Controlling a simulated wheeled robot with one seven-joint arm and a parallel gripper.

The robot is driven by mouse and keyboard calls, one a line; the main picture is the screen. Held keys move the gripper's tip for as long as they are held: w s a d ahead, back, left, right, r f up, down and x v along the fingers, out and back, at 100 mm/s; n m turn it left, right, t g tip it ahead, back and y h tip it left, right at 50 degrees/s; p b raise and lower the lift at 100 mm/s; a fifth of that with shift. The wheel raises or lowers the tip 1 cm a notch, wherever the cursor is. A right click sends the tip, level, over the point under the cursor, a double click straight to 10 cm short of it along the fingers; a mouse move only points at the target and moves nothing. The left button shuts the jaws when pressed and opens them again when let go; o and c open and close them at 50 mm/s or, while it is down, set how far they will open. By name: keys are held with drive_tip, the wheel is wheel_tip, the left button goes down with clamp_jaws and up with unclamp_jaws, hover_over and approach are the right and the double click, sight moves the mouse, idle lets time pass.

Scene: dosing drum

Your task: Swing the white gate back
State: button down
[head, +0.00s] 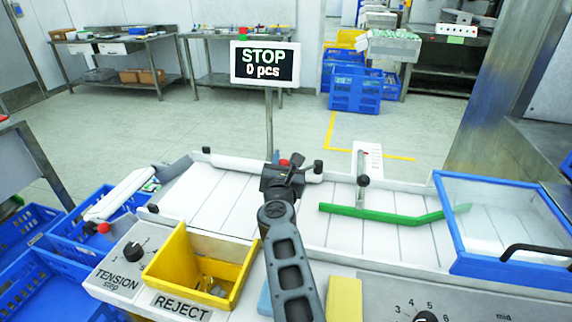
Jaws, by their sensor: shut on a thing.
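The white gate (237,162) is a long white bar along the far side of the white deck. A dark post stands near its left end and a black knob (318,166) at its right end. My gripper (284,170) is at the right part of the gate, shut on it. A bit of red shows just behind the jaws. The jaws and wrist hide the exact grip point.
A green bar (385,216) lies across the deck to the right. A blue-framed clear cover (455,225) is further right. A yellow reject bin (190,255) stands in front, left of my arm. A sign (264,64) behind reads "STOP 0 pcs".

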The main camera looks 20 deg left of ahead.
drive_tip(key=shift+a+r, duration=0.1)
drive_tip(key=shift+r, duration=0.05)
drive_tip(key=c, duration=0.8)
unclamp_jaws()
drive_tip(key=shift+w, duration=0.1)
drive_tip(key=shift+p+v, duration=1.75)
drive_tip(key=shift+v, duration=2.15)
